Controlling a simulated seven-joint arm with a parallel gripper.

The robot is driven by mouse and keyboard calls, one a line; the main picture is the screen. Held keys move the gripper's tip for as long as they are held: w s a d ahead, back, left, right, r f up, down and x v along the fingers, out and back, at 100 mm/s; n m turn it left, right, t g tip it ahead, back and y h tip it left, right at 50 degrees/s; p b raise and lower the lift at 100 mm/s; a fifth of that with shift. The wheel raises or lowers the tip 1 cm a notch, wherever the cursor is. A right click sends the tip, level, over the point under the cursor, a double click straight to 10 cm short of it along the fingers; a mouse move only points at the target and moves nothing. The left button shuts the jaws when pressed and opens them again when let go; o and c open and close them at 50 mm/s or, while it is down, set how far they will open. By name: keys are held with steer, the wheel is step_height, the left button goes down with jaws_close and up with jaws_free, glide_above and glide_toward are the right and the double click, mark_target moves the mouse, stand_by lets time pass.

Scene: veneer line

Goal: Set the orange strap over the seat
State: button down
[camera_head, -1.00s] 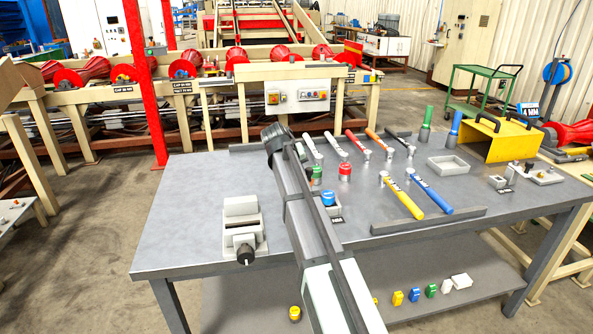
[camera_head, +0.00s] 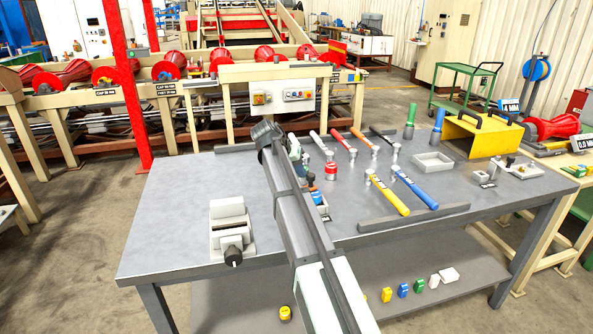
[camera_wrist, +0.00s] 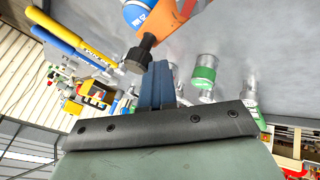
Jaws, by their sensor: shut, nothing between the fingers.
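In the wrist view an orange piece (camera_wrist: 178,22), which looks like the strap, lies at the top against a blue part with white lettering (camera_wrist: 138,12). A black knob (camera_wrist: 138,56) sits just below them. My gripper (camera_wrist: 161,66) is shut and empty, its fingertips pointing towards the knob and the orange piece; I cannot tell if they touch. My arm partly hides this area. I cannot clearly make out the seat.
A red-banded cylinder (camera_head: 331,171) stands close by, and green-banded cylinders (camera_wrist: 204,72) show in the wrist view. Hammers with yellow (camera_head: 388,196) and blue (camera_head: 414,184) handles lie to the right. A grey vise-like fixture (camera_head: 230,230) stands left; the table's left part is clear.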

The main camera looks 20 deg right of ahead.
steer(key=shift+s+d, duration=0.3)
steer(key=shift+d, duration=0.05)
steer(key=shift+s+d, duration=0.15)
steer(key=shift+d, duration=0.1)
stand_by(0.4)
steer(key=w+a+r, duration=0.4)
steer(key=a+r, duration=0.4)
steer(key=a, duration=0.1)
steer(key=shift+w, duration=0.15)
steer(key=shift+a, duration=0.15)
stand_by(0.3)
